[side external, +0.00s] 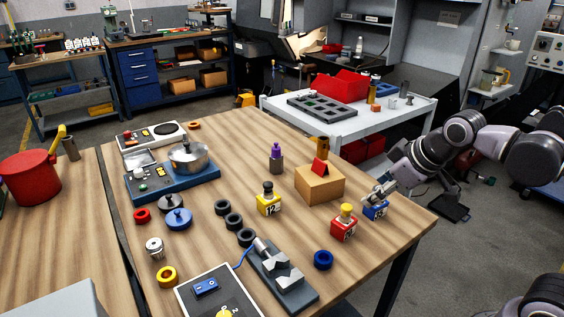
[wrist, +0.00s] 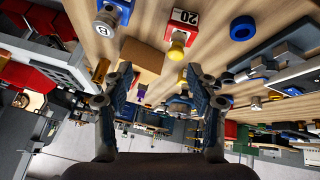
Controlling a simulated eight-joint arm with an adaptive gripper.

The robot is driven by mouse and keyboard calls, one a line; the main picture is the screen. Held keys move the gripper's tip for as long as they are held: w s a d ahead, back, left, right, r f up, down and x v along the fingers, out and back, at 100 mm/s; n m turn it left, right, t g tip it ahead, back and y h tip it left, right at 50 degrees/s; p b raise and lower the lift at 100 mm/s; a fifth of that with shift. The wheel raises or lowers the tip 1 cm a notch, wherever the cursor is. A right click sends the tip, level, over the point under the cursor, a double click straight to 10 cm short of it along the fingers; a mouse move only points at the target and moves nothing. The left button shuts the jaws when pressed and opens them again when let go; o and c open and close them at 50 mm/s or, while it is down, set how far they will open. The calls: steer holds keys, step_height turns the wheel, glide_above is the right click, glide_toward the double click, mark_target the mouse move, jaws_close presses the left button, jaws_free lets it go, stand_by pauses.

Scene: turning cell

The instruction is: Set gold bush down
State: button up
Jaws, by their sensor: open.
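A gold cylinder (side external: 323,145), which looks like the gold bush, stands upright at the wooden box (side external: 319,186), behind a red piece (side external: 319,167). I cannot tell whether it rests on the box or behind it. In the wrist view a gold cylinder (wrist: 101,70) shows beside the box (wrist: 141,58), close to one finger in the picture but with no grip on it.
A red block with a yellow knob (side external: 344,222) stands left of my gripper. A blue ring (side external: 323,260) and a grey vise-like fixture (side external: 283,278) lie nearer the front. A grey cart (side external: 420,104) with a red bin (side external: 345,86) stands behind the table.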

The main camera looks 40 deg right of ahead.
steer(key=s+f+m, duration=0.1)
steer(key=s, duration=0.1)
steer(key=s+a+f+m, duration=0.1)
steer(key=s+f+m, duration=0.1)
steer(key=shift+f+m+t, duration=0.25)
steer(key=shift+m+t, duration=0.05)
stand_by(1.0)
